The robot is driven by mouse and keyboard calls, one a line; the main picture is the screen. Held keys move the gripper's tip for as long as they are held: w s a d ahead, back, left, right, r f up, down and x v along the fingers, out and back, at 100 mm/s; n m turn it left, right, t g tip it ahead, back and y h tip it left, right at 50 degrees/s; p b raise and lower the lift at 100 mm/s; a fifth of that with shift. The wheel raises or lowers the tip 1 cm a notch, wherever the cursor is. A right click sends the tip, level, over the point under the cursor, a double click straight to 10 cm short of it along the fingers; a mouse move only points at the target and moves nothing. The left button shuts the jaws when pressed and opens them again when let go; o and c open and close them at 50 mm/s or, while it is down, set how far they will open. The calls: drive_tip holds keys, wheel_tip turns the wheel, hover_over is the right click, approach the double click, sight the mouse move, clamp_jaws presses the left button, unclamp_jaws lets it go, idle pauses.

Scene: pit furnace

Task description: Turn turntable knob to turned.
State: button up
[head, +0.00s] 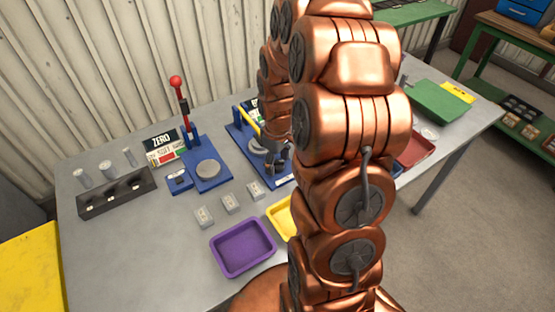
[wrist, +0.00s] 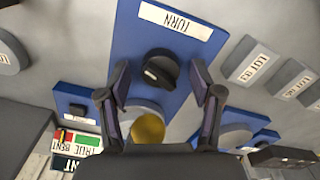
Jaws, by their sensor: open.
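The black turntable knob (wrist: 160,68) sits on a blue base plate (wrist: 128,35) bearing a white TURN label (wrist: 176,21). A short white mark shows on the knob, toward its left side in the wrist view. My gripper (wrist: 160,76) is open, with one finger on each side of the knob; I see gaps between fingers and knob. In the head view my gripper (head: 277,160) points down over the blue plate (head: 276,178), and the knob cannot be made out there.
A yellow bar (head: 247,119) rises beside my gripper. A red-handled press (head: 182,105) stands to its left. Grey blocks (head: 230,203), a purple tray (head: 243,247) and a yellow tray (head: 281,218) lie in front. My arm hides part of the table's right side.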

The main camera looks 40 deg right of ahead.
drive_tip(key=shift+c, duration=0.2)
drive_tip(key=c, duration=1.1)
drive_tip(key=shift+f+m+b, duration=0.25)
drive_tip(key=shift+m+b, duration=0.05)
drive_tip(key=shift+b, duration=0.25)
drive_tip(key=shift+r+m+b, duration=0.2)
drive_tip(key=shift+m+b, duration=0.25)
drive_tip(key=shift+m, duration=0.05)
drive_tip(key=o, duration=1.1)
drive_tip(key=shift+o, duration=0.2)
